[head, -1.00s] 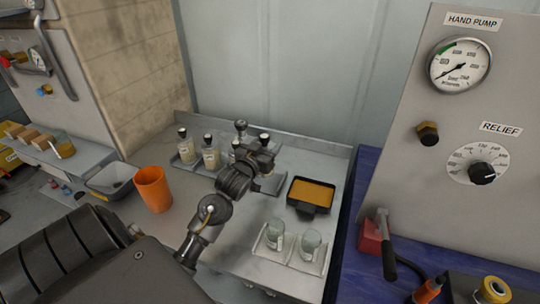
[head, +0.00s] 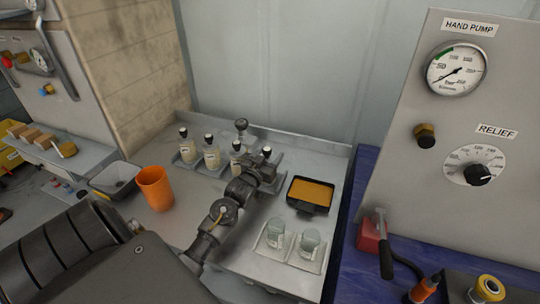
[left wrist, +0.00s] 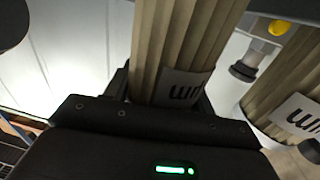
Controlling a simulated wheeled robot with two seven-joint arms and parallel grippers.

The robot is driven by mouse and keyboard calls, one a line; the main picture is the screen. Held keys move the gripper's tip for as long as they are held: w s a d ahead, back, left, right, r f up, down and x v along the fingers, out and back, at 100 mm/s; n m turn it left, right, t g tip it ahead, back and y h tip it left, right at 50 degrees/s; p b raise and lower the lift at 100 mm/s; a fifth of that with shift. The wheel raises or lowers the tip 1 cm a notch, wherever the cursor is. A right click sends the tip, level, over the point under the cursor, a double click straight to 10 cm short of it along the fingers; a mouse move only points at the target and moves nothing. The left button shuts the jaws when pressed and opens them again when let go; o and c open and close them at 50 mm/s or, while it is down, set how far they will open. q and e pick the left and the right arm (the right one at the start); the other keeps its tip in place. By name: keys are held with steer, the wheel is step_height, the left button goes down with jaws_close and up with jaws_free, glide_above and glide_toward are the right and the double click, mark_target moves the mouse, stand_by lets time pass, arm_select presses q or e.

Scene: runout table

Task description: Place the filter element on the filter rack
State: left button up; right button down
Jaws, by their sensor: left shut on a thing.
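My left gripper (head: 258,172) is at the back of the metal table. In the left wrist view its jaws are shut on a beige pleated filter element (left wrist: 188,45) with a white label. In the head view only the dark top of this element (head: 266,150) shows clearly; the gripper hides most of its body. Several similar pale, labelled, dark-topped cylinders (head: 211,157) stand to its left along a low grey rack (head: 207,173). A second pleated element (left wrist: 285,85) is close at the right in the wrist view. I cannot tell whether the held element touches the rack. My right gripper is not in view.
An orange cup (head: 154,188) and a grey bin (head: 114,180) stand left. A black tray with amber contents (head: 310,194) is right of the gripper, with two glass jars (head: 310,242) in front. A grey knob (head: 241,125) rises behind. A gauge panel (head: 430,180) bounds the right.

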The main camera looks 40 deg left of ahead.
arm_select(q)
steer(key=shift+f, duration=0.15)
steer(key=o, duration=1.1)
steer(key=shift+r, duration=0.2)
steer(key=b+v, duration=0.2)
steer(key=v, duration=1)
steer(key=shift+r, duration=0.1)
